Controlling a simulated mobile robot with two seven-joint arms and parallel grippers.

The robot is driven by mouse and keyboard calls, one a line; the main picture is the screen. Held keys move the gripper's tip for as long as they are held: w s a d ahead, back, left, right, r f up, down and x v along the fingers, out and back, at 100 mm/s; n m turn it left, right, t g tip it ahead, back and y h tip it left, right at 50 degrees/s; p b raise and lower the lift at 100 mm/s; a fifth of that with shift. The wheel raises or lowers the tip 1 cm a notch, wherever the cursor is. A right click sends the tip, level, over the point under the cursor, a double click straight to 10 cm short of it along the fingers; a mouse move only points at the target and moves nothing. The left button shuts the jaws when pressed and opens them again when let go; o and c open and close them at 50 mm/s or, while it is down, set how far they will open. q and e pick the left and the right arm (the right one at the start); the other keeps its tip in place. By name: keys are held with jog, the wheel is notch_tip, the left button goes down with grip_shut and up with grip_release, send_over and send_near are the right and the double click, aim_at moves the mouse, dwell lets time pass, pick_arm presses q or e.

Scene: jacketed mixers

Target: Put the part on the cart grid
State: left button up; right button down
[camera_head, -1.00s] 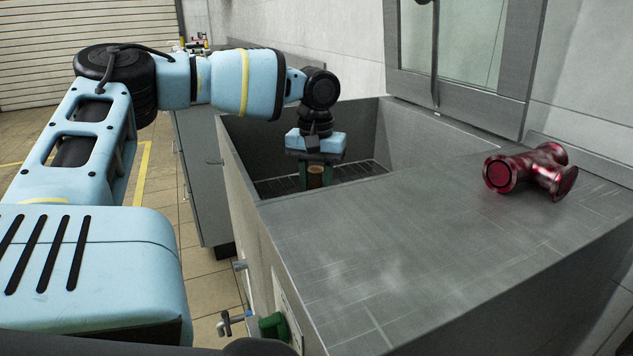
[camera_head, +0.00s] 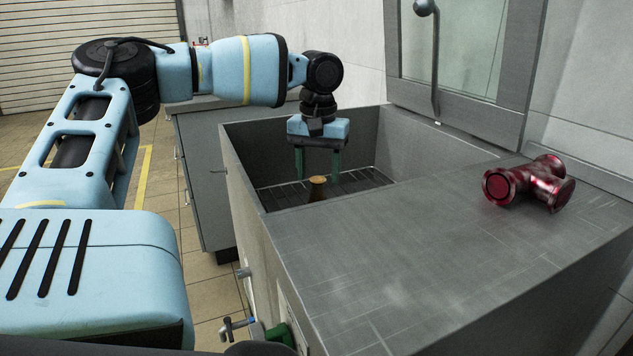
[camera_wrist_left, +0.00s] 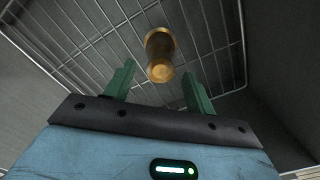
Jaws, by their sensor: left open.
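A brassy, brown cylindrical part (camera_head: 318,188) stands on the wire grid (camera_head: 362,180) at the bottom of a deep grey box. In the left wrist view the part (camera_wrist_left: 160,56) shows a round, golden near end, with the grid (camera_wrist_left: 85,45) behind it. My left gripper (camera_head: 318,175) is above the part, with its green fingers spread on either side and pointing down. In the left wrist view the open fingers (camera_wrist_left: 158,75) are clear of the part, with gaps on both sides. My right gripper is not in view.
A shiny red tee-shaped pipe piece (camera_head: 528,184) lies on the grey flat top (camera_head: 400,255) beside the box opening. The box walls (camera_head: 240,180) surround the grid. A grey cabinet (camera_head: 200,165) stands behind at left. Much of the flat top is bare.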

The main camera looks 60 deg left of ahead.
pick_arm(q)
notch_tip(320, 180, up, 7)
jog(key=shift+r+p, duration=0.1)
jog(key=shift+p, duration=0.7)
